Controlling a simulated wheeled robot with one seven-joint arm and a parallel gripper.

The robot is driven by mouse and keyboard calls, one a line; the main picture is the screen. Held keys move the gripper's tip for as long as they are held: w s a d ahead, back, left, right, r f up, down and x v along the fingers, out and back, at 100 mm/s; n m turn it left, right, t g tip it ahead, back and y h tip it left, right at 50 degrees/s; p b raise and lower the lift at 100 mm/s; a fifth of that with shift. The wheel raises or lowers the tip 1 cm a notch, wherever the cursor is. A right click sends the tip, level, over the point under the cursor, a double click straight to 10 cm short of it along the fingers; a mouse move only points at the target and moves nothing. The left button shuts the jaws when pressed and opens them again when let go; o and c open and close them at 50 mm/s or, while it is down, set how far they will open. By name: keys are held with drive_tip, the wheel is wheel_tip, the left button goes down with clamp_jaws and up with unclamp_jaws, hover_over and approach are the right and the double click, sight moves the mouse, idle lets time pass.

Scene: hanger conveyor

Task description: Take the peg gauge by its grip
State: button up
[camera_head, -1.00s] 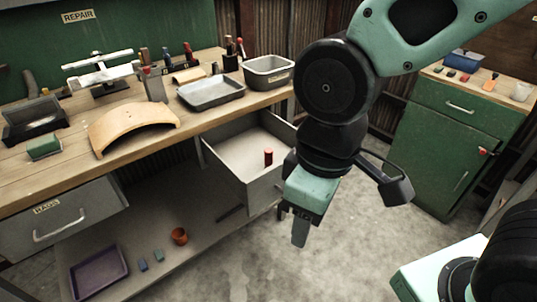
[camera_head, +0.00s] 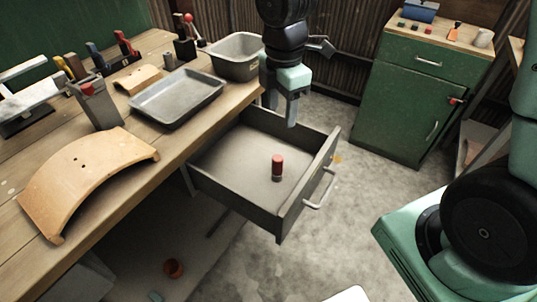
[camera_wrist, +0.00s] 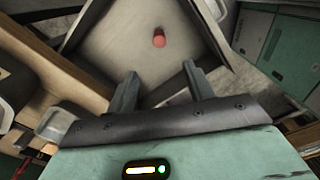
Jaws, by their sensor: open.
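The peg gauge (camera_head: 277,167) stands upright in the open drawer, with a red grip on top and a short dark part at its base. In the wrist view its red top (camera_wrist: 159,40) shows beyond the fingertips, near the middle of the drawer floor. My gripper (camera_head: 281,108) is open and empty. It hangs above the back right part of the drawer, higher than the peg gauge and apart from it. In the wrist view the two fingers of my gripper (camera_wrist: 161,72) are spread, with the peg gauge ahead of the gap.
The open grey drawer (camera_head: 225,168) has raised walls and a front handle (camera_head: 320,190). The wooden workbench (camera_head: 190,140) above it holds a grey tray (camera_head: 178,98), a deep bin (camera_head: 237,57) and a curved wooden piece (camera_head: 85,182). A green cabinet (camera_head: 405,110) stands at the back right.

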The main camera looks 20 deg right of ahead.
sight(278, 157)
drive_tip(key=f, duration=0.8)
drive_tip(key=f+b, duration=0.1)
drive_tip(key=f, duration=0.3)
drive_tip(key=shift+w+f, duration=0.15)
drive_tip(key=shift+w, duration=0.1)
drive_tip(key=shift+s+a+f, duration=0.15)
drive_tip(key=shift+f, duration=2.45)
drive_tip(key=c, duration=1)
